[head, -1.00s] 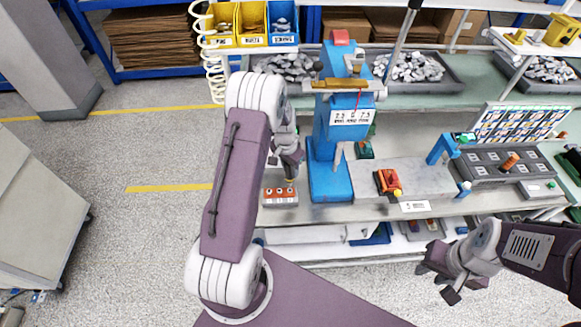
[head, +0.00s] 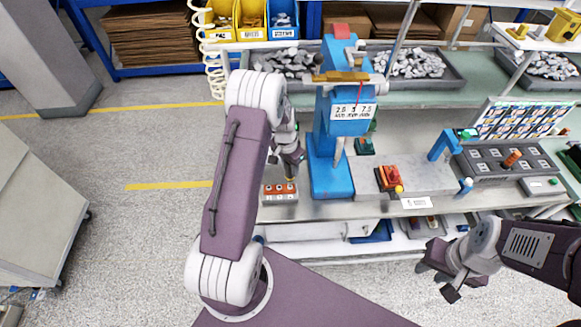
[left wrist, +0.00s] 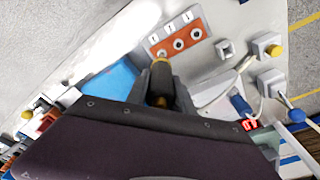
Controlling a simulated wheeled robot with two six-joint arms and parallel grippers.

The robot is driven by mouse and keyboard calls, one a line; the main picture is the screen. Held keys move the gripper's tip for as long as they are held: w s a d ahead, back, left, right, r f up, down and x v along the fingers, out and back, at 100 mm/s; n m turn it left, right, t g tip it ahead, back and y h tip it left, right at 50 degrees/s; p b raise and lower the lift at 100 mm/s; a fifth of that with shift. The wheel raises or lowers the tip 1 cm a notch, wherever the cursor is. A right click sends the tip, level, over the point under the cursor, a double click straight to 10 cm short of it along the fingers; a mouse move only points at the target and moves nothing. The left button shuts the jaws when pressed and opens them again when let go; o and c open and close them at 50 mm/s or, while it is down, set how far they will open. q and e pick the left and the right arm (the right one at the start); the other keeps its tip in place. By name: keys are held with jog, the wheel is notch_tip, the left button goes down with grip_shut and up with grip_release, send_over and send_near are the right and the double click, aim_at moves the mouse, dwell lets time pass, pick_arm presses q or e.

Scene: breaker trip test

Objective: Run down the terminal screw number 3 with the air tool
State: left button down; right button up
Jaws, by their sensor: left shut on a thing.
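My left gripper (head: 290,168) is shut on the air tool, a dark tool with a yellow collar (left wrist: 160,65). It holds the tool over the right end of the orange terminal block (head: 280,197) in the head view. In the left wrist view the block (left wrist: 172,35) shows three round screw holes and white labels too small to read. The tool's front end is beside the leftmost hole there; I cannot tell whether it touches the screw. My right gripper (head: 440,280) is empty and open, in front of the bench.
A blue press-like stand (head: 328,165) rises just right of the block. A red switch piece (head: 388,178) sits on a grey plate further right. A dark grey tray (head: 490,165) stands at the right. Bins of grey parts line the back shelf.

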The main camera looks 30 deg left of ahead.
pick_arm(q)
jog(key=shift+f, duration=0.25)
dwell(0.6)
jog(key=shift+s+f+b, duration=0.1)
jog(key=shift+b, duration=0.4)
dwell(2.1)
notch_tip(320, 180, up, 7)
jog(key=p, duration=0.5)
dwell(0.3)
